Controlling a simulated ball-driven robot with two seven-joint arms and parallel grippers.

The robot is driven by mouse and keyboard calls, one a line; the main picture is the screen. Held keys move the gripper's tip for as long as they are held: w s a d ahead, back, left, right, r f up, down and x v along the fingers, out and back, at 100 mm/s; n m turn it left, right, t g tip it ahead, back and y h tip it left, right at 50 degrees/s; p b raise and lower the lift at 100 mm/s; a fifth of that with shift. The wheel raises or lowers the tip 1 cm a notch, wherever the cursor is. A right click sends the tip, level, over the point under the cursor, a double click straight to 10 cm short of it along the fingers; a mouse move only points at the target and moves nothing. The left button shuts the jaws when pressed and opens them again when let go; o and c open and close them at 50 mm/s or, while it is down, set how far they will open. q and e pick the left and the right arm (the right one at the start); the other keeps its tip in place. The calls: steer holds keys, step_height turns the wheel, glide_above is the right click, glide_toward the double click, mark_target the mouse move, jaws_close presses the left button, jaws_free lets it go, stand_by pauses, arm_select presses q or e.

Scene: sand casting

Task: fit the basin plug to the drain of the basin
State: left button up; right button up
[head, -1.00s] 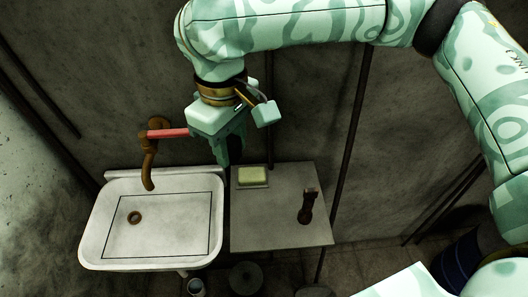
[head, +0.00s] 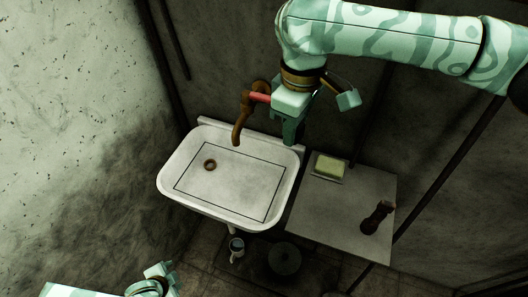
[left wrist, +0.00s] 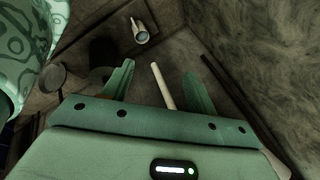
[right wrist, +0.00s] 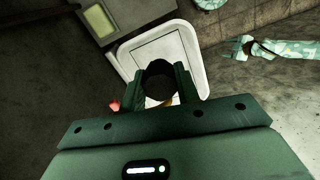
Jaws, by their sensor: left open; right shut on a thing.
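The white basin (head: 280,205) is on the left, with a brown-rimmed drain (head: 210,164) near its left end. My right gripper (head: 289,135) is over the basin's back edge, right of the tap and away from the drain. In the right wrist view its fingers are shut on a dark round thing (right wrist: 158,80), which looks like the basin plug; the head view hides it. My left gripper (head: 158,278) is low at the bottom left, in front of the basin. In the left wrist view its fingers (left wrist: 160,85) are apart and empty.
A rusty tap (head: 240,122) with a red handle (head: 260,98) stands at the basin's back, close to my right gripper. A side table (head: 335,215) right of the basin holds soap (head: 330,167) and a dark brown object (head: 378,217).

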arm_select(q)
steer(key=w+d+r+m+t+h, duration=0.15)
steer(key=w+r+m, duration=0.25)
steer(key=w+r, duration=0.4)
steer(key=n+t+h, duration=0.7)
steer(key=h, duration=0.3)
glide_toward(300, 129)
steer(key=w, duration=0.1)
steer(key=x, duration=1.1)
steer(key=shift+d+f, duration=0.15)
steer(key=shift+d, duration=0.2)
steer(key=shift+w+g, duration=0.1)
steer(key=shift+g, duration=0.15)
